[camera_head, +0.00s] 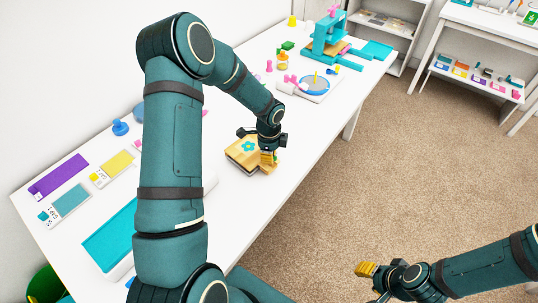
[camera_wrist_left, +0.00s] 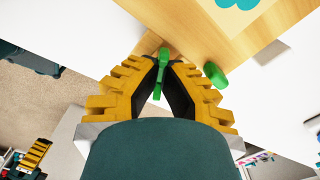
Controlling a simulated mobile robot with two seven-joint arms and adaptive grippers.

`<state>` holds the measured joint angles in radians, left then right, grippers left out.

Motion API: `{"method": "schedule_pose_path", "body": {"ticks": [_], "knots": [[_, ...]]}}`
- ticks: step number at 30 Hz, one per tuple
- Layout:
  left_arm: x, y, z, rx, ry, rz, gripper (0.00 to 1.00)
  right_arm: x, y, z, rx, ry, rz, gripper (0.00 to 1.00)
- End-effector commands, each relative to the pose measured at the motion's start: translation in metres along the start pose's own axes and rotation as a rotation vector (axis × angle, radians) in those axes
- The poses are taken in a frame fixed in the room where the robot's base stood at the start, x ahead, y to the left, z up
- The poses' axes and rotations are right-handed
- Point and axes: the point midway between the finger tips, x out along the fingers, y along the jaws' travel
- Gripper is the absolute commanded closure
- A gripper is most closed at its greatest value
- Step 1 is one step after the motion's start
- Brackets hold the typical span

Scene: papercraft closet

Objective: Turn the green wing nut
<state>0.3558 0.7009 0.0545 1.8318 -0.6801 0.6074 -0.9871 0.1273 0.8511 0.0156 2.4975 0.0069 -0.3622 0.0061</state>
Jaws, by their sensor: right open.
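A wooden flower press (camera_head: 238,154) with a teal flower on top lies near the front edge of the white table. Its pale wooden top also shows in the left wrist view (camera_wrist_left: 215,25). Two green wing nuts show there: one (camera_wrist_left: 163,57) at the press corner between my left fingertips, and another (camera_wrist_left: 215,75) just right of the fingers. My left gripper (camera_wrist_left: 162,68) has its yellow fingers closed in on the first nut, tips at its sides. In the head view my left gripper (camera_head: 268,158) hides that corner. My right gripper (camera_head: 372,280) is open and empty, over the carpet.
Purple, yellow and teal cards (camera_head: 70,200) lie at the table's left, near a teal tray (camera_head: 110,236). A round blue device (camera_head: 314,84) and a teal press machine (camera_head: 328,40) stand farther along. Table around the flower press is mostly clear.

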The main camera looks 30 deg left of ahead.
Motion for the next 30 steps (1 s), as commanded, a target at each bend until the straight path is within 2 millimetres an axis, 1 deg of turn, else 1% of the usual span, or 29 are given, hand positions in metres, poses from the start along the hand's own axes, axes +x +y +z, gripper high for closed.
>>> {"method": "schedule_pose_path", "body": {"ticks": [8, 9, 10, 11, 19, 22, 26, 30], "knots": [[0.001, 0.001, 0.000, 0.000, 0.000, 0.004, 1.00, 0.000, 0.000, 0.000, 0.000, 0.000, 0.000, 0.56], [0.001, 0.001, 0.000, 0.000, 0.000, 0.004, 0.79, 0.000, 0.000, 0.000, 0.000, 0.000, 0.000, 0.56], [0.001, 0.001, 0.000, -0.001, 0.000, 0.004, 0.68, 0.000, 0.000, 0.000, 0.000, 0.000, 0.000, 0.56], [0.001, 0.001, 0.000, -0.001, 0.000, 0.003, 0.63, 0.000, 0.000, 0.000, 0.000, 0.000, 0.000, 0.56], [0.000, 0.000, 0.000, -0.001, 0.000, 0.001, 0.63, 0.000, 0.000, 0.000, 0.000, 0.000, 0.000, 0.56], [-0.004, 0.000, 0.000, -0.002, 0.000, 0.000, 0.63, 0.000, 0.000, 0.000, 0.000, 0.000, 0.000, 0.56], [-0.021, -0.001, 0.000, -0.002, 0.000, -0.003, 0.63, 0.000, 0.000, 0.000, 0.000, 0.000, 0.000, 0.56], [-0.049, -0.001, 0.000, -0.002, 0.001, -0.005, 0.63, 0.000, 0.000, 0.000, 0.000, 0.000, 0.000, 0.56]]}}
